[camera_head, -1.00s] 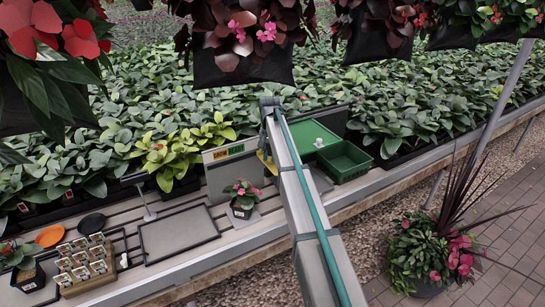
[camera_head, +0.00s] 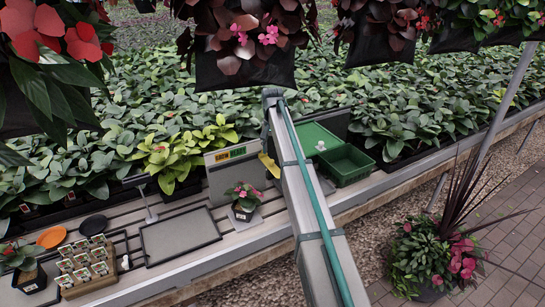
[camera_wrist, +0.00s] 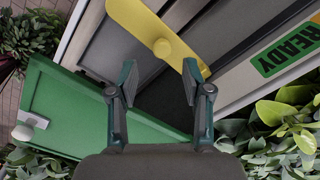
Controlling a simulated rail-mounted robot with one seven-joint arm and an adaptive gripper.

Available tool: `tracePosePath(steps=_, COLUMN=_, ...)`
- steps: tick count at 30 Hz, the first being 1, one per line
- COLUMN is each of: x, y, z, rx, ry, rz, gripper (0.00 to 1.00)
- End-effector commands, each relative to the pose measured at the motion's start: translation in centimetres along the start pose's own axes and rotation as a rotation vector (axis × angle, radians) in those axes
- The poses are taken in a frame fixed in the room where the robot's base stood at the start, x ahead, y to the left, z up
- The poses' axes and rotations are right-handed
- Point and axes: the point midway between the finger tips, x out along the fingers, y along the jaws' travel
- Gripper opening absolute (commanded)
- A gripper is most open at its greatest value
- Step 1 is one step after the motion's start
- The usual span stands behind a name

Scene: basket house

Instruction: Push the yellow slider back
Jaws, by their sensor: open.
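The yellow slider (camera_head: 269,164) shows just left of my arm in the head view, beside the upright panel with the green display. In the wrist view the yellow slider (camera_wrist: 150,30) is a flat bar with a round knob, lying slantwise across the top middle. My gripper (camera_wrist: 158,80) is open, its two fingers apart below the bar. The right fingertip overlaps the bar's lower right end in the picture; I cannot tell whether it touches. Nothing shows between the fingers. In the head view my arm hides the gripper and part of the slider's surroundings.
A grey panel with a green READY display (camera_wrist: 287,52) stands right of the slider in the wrist view. A green lid (camera_wrist: 75,105) with a white knob is at left. In the head view are a green crate (camera_head: 347,181), a potted plant (camera_head: 243,199) and a grey tray (camera_head: 180,236).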

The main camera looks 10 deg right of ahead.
Motion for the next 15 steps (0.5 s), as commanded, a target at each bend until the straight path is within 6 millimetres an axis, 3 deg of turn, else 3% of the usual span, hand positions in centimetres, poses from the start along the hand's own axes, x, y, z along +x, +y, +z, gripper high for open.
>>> tracePosePath(steps=9, x=-5.8, y=0.0, z=-0.1, rx=0.001, ry=0.002, rz=0.0, gripper=0.49)
tracePosePath(steps=15, x=-7.4, y=0.0, z=-0.1, rx=0.001, ry=0.001, rz=0.001, gripper=0.49)
